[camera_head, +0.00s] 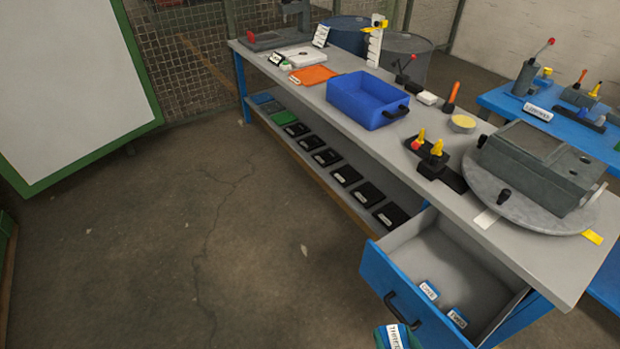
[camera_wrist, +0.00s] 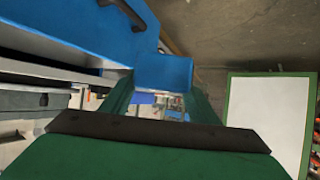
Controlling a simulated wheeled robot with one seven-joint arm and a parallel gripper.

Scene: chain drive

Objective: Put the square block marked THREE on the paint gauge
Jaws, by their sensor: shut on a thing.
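My gripper (camera_head: 382,338) shows at the bottom edge of the head view, mostly cut off. It is shut on the block marked THREE (camera_head: 395,337), whose white label faces up. The held block is in front of the open drawer, apart from it. In the wrist view, my gripper's green fingers (camera_wrist: 160,92) reach forward with a blue square face (camera_wrist: 163,72) between their ends. The paint gauge cannot be told for sure; a white upright scale with a yellow pointer (camera_head: 375,46) stands at the bench's far back edge.
The open blue drawer (camera_head: 385,292) juts out from the bench (camera_head: 482,214) and holds two labelled blue blocks (camera_head: 429,290). A blue bin (camera_head: 350,108), an orange mat (camera_head: 313,75) and a round turntable (camera_head: 480,190) with a grey housing stand on top. The floor left is clear.

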